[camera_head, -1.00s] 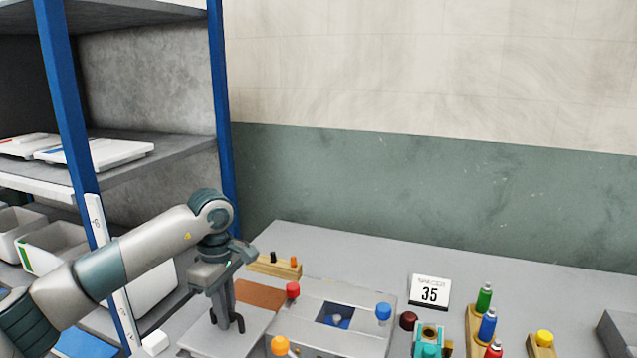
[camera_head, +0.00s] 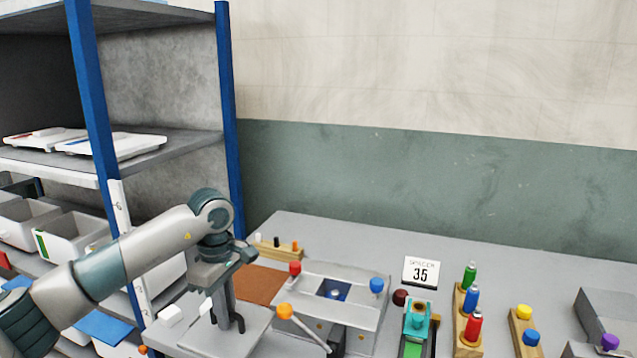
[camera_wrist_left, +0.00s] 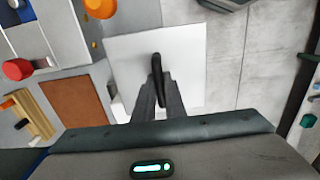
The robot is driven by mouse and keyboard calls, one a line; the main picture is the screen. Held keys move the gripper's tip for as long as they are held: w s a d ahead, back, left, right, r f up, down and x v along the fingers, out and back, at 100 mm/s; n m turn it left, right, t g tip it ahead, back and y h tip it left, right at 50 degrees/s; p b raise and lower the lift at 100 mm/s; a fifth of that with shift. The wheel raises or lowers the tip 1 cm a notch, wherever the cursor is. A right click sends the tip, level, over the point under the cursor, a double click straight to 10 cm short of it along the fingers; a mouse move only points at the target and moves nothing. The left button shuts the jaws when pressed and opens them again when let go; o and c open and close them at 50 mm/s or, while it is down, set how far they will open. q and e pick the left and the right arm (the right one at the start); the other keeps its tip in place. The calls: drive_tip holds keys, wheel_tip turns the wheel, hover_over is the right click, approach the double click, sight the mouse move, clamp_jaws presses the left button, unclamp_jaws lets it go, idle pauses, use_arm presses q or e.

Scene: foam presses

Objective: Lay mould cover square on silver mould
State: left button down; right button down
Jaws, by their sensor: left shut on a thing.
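My left gripper (camera_head: 229,325) is shut on the black handle of the mould cover, a flat pale grey square plate (camera_head: 208,345). In the left wrist view the fingers (camera_wrist_left: 158,92) close on the handle at the middle of the plate (camera_wrist_left: 190,65). The silver mould appears to be the silver box with a blue recess (camera_head: 362,312), right of the cover. It shows in the upper left of the wrist view (camera_wrist_left: 62,28). The cover is beside the box, not over the recess. Its height above the table is unclear. My right gripper is not in view.
The box carries red (camera_head: 295,268), blue (camera_head: 376,285) and orange (camera_head: 285,312) knobs. A brown mat (camera_head: 258,285) lies left of it. White blocks (camera_head: 170,315) stand left of the cover. Blue-post shelving (camera_head: 225,120) borders the left. Bottles (camera_head: 470,300) stand right.

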use_arm(q)
drive_tip(key=shift+s+r+m, duration=0.1)
drive_tip(key=shift+s+m, duration=0.2)
drive_tip(key=shift+s, duration=0.25)
drive_tip(key=shift+s+f+m, duration=0.4)
drive_tip(key=shift+s+m, duration=0.2)
drive_tip(key=shift+m, duration=0.1)
drive_tip(key=s+f+m, duration=0.2)
drive_tip(key=s+m, duration=0.4)
drive_tip(key=s, duration=0.3)
drive_tip(key=s+a+f+m, duration=0.1)
drive_tip(key=s+f+m, duration=0.1)
drive_tip(key=s+m, duration=0.4)
drive_tip(key=s, duration=0.3)
drive_tip(key=shift+s, duration=0.3)
